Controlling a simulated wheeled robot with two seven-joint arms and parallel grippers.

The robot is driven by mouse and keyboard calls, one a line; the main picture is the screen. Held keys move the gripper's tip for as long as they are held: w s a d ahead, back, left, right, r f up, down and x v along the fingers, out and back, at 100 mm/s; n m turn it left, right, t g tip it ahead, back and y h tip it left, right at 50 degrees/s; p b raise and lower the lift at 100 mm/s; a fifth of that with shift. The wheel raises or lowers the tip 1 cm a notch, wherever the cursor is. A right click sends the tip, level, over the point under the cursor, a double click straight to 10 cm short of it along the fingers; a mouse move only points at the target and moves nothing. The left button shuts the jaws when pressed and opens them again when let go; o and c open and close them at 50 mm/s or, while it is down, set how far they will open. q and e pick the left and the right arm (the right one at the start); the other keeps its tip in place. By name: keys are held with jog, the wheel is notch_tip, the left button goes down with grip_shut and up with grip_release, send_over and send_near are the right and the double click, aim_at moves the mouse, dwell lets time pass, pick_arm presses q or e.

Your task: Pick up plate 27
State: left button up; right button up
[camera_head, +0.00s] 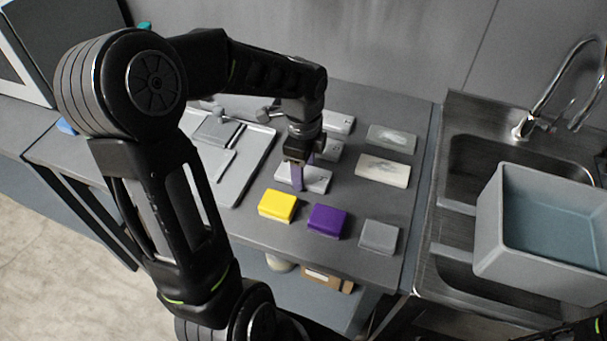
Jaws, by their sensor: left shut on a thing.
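My right gripper is not in view.
A yellow block (277,206), a purple block (327,221) and a grey block (379,237) line the table's front. Pale blocks (383,170) stand behind. A grey tray (244,178) lies left. A sink (462,160) with a grey bin (492,228) stands right.

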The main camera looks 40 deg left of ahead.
pick_arm(q)
grip_shut()
jog(key=shift+r, duration=0.1)
notch_tip(320, 180, up, 10)
jog(key=shift+b, duration=0.45)
dwell(0.6)
